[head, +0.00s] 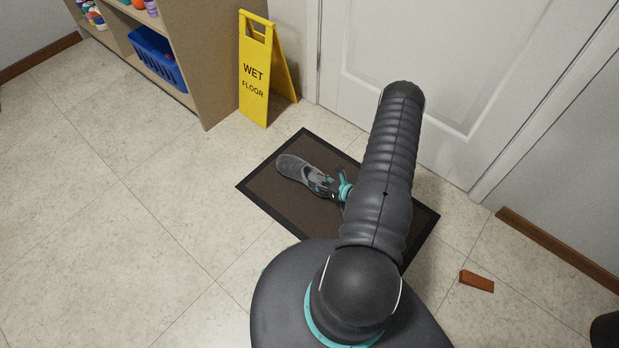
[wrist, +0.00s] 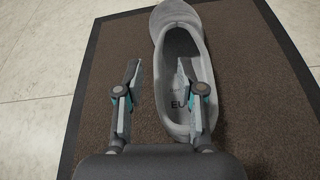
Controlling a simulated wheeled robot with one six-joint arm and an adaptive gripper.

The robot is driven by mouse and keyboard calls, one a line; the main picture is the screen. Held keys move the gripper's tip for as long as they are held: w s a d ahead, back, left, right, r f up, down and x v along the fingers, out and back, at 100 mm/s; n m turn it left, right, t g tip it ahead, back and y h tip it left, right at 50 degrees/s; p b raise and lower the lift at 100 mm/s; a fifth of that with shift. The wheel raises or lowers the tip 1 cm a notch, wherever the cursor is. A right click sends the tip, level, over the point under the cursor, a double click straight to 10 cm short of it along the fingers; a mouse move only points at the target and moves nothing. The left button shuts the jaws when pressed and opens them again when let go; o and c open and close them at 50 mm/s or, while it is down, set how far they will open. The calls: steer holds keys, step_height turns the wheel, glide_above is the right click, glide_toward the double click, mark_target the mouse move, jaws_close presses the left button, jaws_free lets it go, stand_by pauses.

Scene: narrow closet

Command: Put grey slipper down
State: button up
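The grey slipper (head: 294,167) lies on the dark doormat (head: 262,189), its toe toward the upper left in the head view. In the wrist view the slipper (wrist: 174,20) shows its open top and pale insole. My gripper (head: 334,186) is at the slipper's heel end. In the wrist view my gripper (wrist: 160,75) is open, with one finger outside the slipper's left side wall and the other over or inside its opening. A gap shows between the left finger and the slipper. My gripper hides part of the heel.
A yellow wet floor sign (head: 256,80) stands beside a wooden shelf (head: 205,60) at the upper left. A white door (head: 450,60) is behind the mat. An orange-brown wedge (head: 476,281) lies on the floor at right. The tiled floor at left is clear.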

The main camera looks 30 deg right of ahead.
steer(key=v, duration=0.6)
steer(key=w+a+r+n+g+y, duration=0.1)
steer(key=a+r+n+g+y, duration=0.15)
steer(key=a+r+n, duration=0.55)
steer(key=w+a+r+n+g+y, duration=0.1)
steer(key=w+r+n+g, duration=0.15)
steer(key=r, duration=1.05)
steer(key=w+a+r+n+g+y, duration=0.1)
steer(key=a+r+n+g+y, duration=0.15)
steer(key=a+r+n, duration=0.55)
steer(key=s+a+r+n+g+h, duration=0.2)
steer(key=s+r+n+h, duration=0.15)
steer(key=r, duration=0.45)
steer(key=s+a+r+n+g+h, duration=0.25)
steer(key=s+r+n, duration=0.2)
steer(key=r, duration=0.35)
steer(key=s+r+n+t+h, duration=0.5)
steer(key=s+r+n, duration=0.2)
steer(key=s+r, duration=0.3)
steer(key=shift+s+a+r, duration=0.25)
steer(key=shift+s+r, duration=0.1)
steer(key=shift+s, duration=0.65)
